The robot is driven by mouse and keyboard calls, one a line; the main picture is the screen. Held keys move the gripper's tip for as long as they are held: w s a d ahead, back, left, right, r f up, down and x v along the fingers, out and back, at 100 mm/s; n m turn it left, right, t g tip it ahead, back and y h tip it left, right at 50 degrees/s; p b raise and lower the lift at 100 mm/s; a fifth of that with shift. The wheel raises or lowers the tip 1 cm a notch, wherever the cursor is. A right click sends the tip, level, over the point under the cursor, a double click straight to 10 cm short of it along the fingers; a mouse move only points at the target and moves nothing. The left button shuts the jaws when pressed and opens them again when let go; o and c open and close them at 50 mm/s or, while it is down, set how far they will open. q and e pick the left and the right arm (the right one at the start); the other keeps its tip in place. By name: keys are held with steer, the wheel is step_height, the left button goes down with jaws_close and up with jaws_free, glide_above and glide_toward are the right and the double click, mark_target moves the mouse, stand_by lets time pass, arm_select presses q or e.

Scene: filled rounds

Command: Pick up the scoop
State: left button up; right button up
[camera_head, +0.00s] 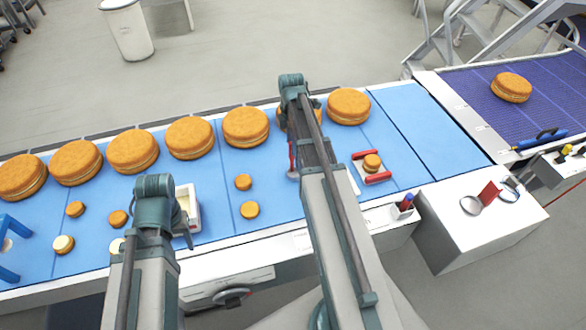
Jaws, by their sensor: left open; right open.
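A thin red handle with a pale rounded lower end (292,162) stands out just left of my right arm on the blue belt. It may be the scoop, but my arm hides part of it and I cannot be sure. My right gripper (318,153) is dark, open and mostly hidden by its own arm, close to the red handle. My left gripper (186,232) is open and partly hidden behind its arm, beside a white open box (189,208). I see nothing held in either gripper.
Large orange filled rounds (190,138) line the far side of the blue belt (222,205). Small rounds (243,182) lie nearer. A red bracket (377,178) stands by one small round. A white side box (465,235) carries round metal tools.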

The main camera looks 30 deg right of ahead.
mark_target(292, 158)
steer(key=shift+f+b, duration=2.5)
steer(key=shift+f, duration=0.15)
steer(key=shift+r, duration=0.1)
jaws_close()
